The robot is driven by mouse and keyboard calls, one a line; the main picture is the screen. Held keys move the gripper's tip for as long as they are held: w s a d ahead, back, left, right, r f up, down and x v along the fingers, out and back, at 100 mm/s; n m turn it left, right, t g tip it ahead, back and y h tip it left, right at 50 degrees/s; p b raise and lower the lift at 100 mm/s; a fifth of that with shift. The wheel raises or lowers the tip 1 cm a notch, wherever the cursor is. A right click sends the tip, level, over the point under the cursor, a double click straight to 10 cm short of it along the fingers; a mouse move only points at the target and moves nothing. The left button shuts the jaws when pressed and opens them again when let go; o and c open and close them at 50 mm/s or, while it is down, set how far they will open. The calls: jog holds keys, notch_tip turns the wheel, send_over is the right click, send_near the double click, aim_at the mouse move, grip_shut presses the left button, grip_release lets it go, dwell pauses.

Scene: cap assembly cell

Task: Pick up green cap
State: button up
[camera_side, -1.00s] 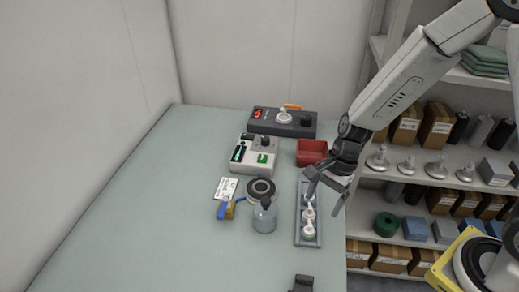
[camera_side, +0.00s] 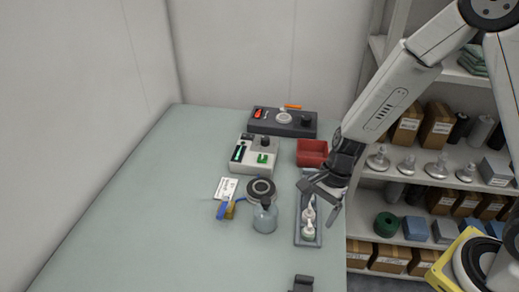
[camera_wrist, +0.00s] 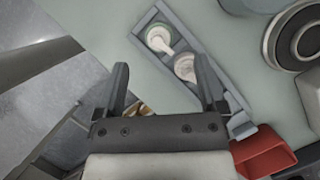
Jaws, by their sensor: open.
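My gripper (camera_side: 322,206) is open and empty above the narrow grey tray (camera_side: 299,238) on the right side of the table. Two pale caps with spouts stand in the tray: one in the middle (camera_side: 308,213) and one near its front end (camera_side: 308,232). The end cap (camera_wrist: 160,38) there shows a greenish rim, and the other cap (camera_wrist: 184,67) looks whitish and is closer to the right finger. The fingers appear to touch neither cap. The tray's far end is partly hidden by my gripper in the side view.
A clear bottle (camera_side: 265,216) and a round dark disc (camera_side: 261,188) stand left of the tray. A red bin (camera_side: 311,152) is behind it. Grey devices (camera_side: 254,165) sit further back. The table's left side is clear.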

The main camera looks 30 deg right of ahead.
aim_at(311, 224)
jog(key=shift+x, duration=2.4)
jog(key=shift+s, duration=0.1)
jog(key=c, duration=0.9)
jog(key=shift+c, duration=0.2)
